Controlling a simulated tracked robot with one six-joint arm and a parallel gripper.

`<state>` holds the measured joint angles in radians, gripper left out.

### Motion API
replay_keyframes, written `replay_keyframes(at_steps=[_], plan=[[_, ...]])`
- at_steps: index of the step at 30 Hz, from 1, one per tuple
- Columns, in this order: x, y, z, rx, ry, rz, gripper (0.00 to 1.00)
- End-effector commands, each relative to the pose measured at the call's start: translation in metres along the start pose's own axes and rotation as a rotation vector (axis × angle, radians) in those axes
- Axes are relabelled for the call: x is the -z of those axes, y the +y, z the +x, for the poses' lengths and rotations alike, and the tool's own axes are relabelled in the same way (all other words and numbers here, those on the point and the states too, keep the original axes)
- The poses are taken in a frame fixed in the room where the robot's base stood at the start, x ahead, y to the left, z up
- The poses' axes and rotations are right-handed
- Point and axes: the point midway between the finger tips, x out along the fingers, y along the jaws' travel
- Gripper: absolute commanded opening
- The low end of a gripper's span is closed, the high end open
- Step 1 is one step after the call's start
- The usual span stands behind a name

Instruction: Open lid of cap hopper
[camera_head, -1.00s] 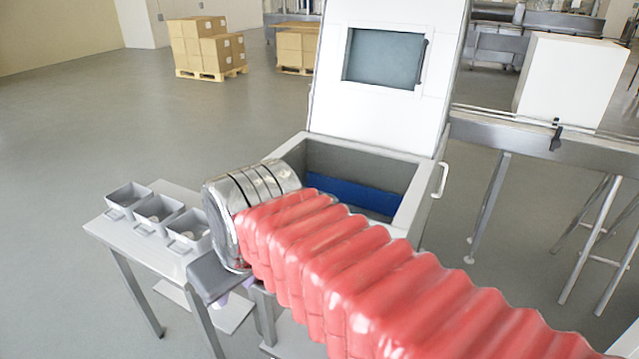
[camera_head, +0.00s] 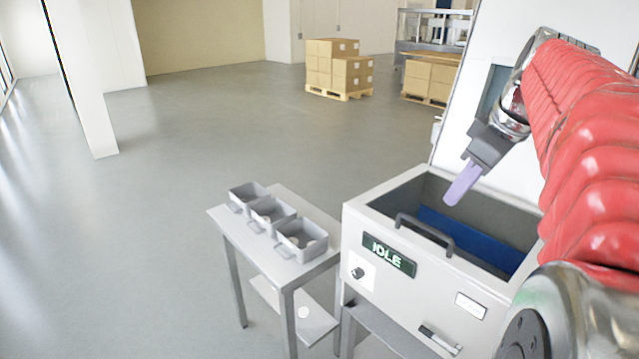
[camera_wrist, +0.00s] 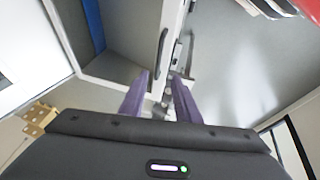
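The cap hopper (camera_head: 400,285) is a white box with an open top and a blue inside. Its white lid (camera_head: 462,125) with a dark window stands raised behind the opening, partly hidden by my arm. A dark bar handle (camera_head: 425,234) is on the hopper's front top edge; a dark handle (camera_wrist: 163,50) also shows in the wrist view. My gripper (camera_head: 455,196) appears above the hopper opening in the head view, apart from the lid. In the wrist view, my gripper (camera_wrist: 161,76) has its two purple fingers spread with nothing between them.
A small table (camera_head: 225,219) with grey trays (camera_head: 302,240) stands left of the hopper. Cardboard boxes (camera_head: 338,70) sit on a pallet farther back. A white pillar (camera_head: 88,90) is at the far left. The floor between is clear.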

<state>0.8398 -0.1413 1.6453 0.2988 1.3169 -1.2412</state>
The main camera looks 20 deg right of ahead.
Motion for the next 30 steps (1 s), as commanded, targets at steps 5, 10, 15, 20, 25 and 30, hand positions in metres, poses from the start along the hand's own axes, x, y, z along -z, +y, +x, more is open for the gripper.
replay_keyframes(at_steps=[5, 10, 15, 20, 25, 30], plan=[[-0.002, 0.004, -0.002, 0.000, 0.001, -0.007, 0.30], [-0.002, 0.004, -0.001, 0.000, 0.001, -0.008, 0.30], [-0.001, 0.003, 0.004, 0.001, 0.001, -0.008, 0.30], [-0.001, 0.003, 0.019, 0.003, 0.000, -0.008, 0.30], [-0.001, 0.003, 0.044, 0.003, 0.000, -0.008, 0.30], [-0.001, 0.002, 0.071, 0.004, -0.001, -0.008, 0.30]])
